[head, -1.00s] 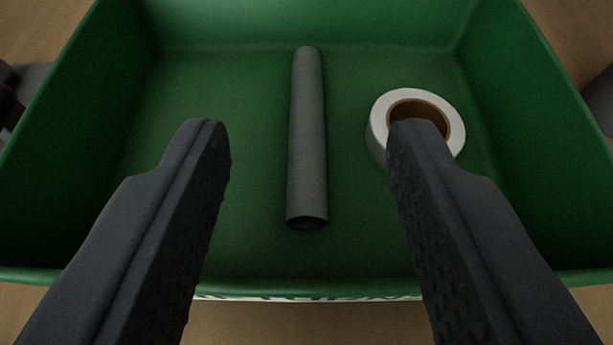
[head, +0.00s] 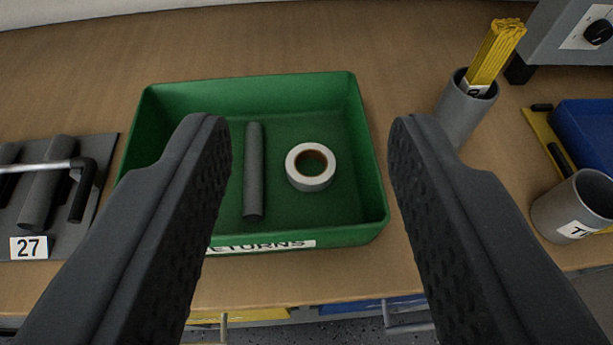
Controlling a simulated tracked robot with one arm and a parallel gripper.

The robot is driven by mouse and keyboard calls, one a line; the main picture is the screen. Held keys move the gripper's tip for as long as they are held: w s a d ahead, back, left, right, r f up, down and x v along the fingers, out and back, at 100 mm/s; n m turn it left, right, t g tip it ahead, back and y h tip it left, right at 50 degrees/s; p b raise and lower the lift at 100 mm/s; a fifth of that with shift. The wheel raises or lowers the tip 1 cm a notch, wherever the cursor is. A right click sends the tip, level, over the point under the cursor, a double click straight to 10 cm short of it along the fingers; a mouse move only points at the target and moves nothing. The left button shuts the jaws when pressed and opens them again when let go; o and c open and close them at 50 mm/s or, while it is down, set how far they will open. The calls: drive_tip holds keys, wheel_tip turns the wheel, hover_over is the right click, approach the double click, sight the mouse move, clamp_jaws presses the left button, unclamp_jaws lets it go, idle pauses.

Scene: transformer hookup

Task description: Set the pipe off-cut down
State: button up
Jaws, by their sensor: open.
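The grey pipe off-cut (head: 254,170) lies in the green returns tray (head: 300,237), left of the tray's middle, its length running from back to front. My gripper (head: 302,130) is open and empty, above and apart from the tray. The left finger covers part of the tray's left side. The off-cut shows between the fingers, nearer the left one.
A white tape roll (head: 311,168) lies in the tray right of the off-cut. A grey cup with yellow sticks (head: 462,108) and another grey cup (head: 575,208) stand right. A grey rack marked 27 (head: 28,247) is left. Bench behind the tray is clear.

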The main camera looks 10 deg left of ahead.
drive_tip(key=s+d+r+h, duration=0.1)
drive_tip(key=s+r, duration=0.3)
drive_tip(key=r, duration=0.4)
drive_tip(key=s+d+r+m+t+h, duration=0.1)
drive_tip(key=s+d+r, duration=0.3)
drive_tip(key=r, duration=0.4)
drive_tip(key=s+d+r+m, duration=0.1)
drive_tip(key=s+d+r, duration=0.2)
drive_tip(key=r, duration=0.6)
drive_tip(key=shift+s+d+h, duration=0.25)
drive_tip(key=shift+s+h, duration=0.15)
drive_tip(key=shift+s, duration=0.1)
wheel_tip(320, 180, up, 6)
drive_tip(key=p, duration=0.5)
drive_tip(key=shift+f+p, duration=0.25)
drive_tip(key=shift+p, duration=0.1)
drive_tip(key=shift+f, duration=0.15)
drive_tip(key=shift+c, duration=0.6)
